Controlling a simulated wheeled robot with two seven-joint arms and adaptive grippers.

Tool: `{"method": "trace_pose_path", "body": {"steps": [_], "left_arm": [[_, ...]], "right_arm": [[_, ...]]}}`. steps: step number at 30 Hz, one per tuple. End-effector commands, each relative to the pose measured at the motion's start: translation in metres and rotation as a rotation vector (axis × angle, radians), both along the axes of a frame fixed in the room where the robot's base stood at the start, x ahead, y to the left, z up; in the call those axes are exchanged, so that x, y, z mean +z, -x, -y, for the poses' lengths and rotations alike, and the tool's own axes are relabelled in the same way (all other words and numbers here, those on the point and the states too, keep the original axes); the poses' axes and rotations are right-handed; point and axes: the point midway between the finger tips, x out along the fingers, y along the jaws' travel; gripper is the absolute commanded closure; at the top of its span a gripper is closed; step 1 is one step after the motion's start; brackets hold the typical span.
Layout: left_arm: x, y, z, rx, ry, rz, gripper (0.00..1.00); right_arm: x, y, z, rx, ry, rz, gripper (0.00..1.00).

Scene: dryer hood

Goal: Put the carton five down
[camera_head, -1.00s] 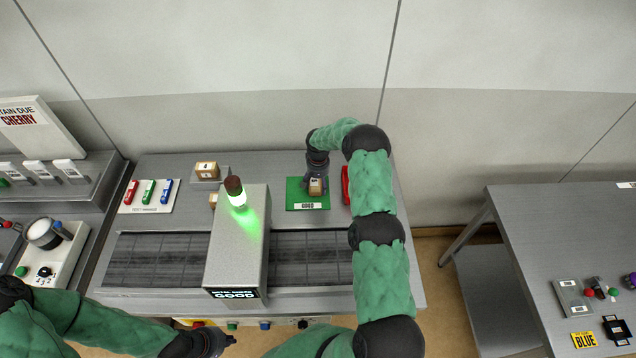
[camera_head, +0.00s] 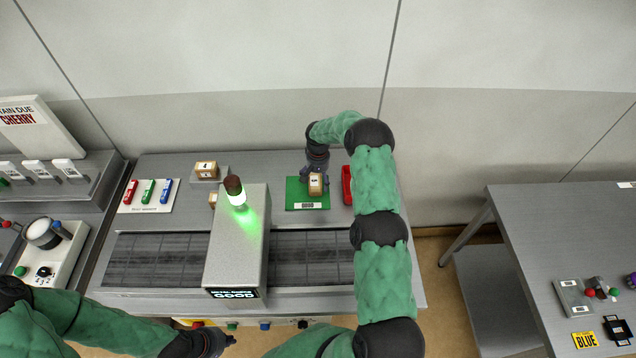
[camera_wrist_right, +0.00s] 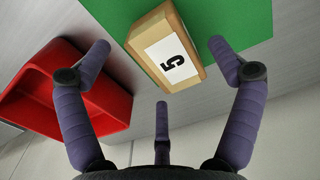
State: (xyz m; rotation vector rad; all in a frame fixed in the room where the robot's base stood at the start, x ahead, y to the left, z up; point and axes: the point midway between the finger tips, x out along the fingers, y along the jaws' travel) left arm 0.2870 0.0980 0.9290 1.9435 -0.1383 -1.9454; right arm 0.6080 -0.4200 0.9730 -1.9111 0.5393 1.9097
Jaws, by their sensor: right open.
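The carton five (camera_wrist_right: 165,50) is a small brown box with a white label reading 5. It shows in the right wrist view between the spread fingers of my right gripper (camera_wrist_right: 163,75), which is open and does not appear to touch it. In the head view the carton (camera_head: 315,184) is at the green mat (camera_head: 294,195) labelled GOOD, with my right gripper (camera_head: 317,174) just behind it. The wrist view shows the green mat (camera_wrist_right: 236,20) beside and behind the carton. My left gripper (camera_head: 215,342) is low at the left, and its fingers are too small to read.
A red tray (camera_head: 347,186) stands right of the mat; it also shows in the wrist view (camera_wrist_right: 50,88). The metal-check housing (camera_head: 237,245), with a green-lit lamp (camera_head: 236,192), spans the conveyor (camera_head: 310,258). Another carton (camera_head: 206,169) sits at the back left.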

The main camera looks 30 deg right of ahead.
Motion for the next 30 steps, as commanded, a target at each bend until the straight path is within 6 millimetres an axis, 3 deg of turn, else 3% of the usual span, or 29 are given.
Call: {"method": "trace_pose_path", "body": {"steps": [9, 15, 30], "left_arm": [[-0.01, 0.0, 0.0, 0.0, 0.0, 0.0, 1.0], [-0.012, 0.0, 0.0, 0.0, 0.0, 0.0, 1.0], [-0.012, 0.0, 0.0, 0.0, 0.0, 0.0, 1.0]], "right_arm": [[0.062, -0.001, 0.0, 0.0, 0.0, 0.002, 0.08], [0.086, 0.0, 0.0, 0.0, 0.0, 0.0, 0.08], [0.093, 0.0, 0.0, 0.001, -0.001, -0.001, 0.08]]}}
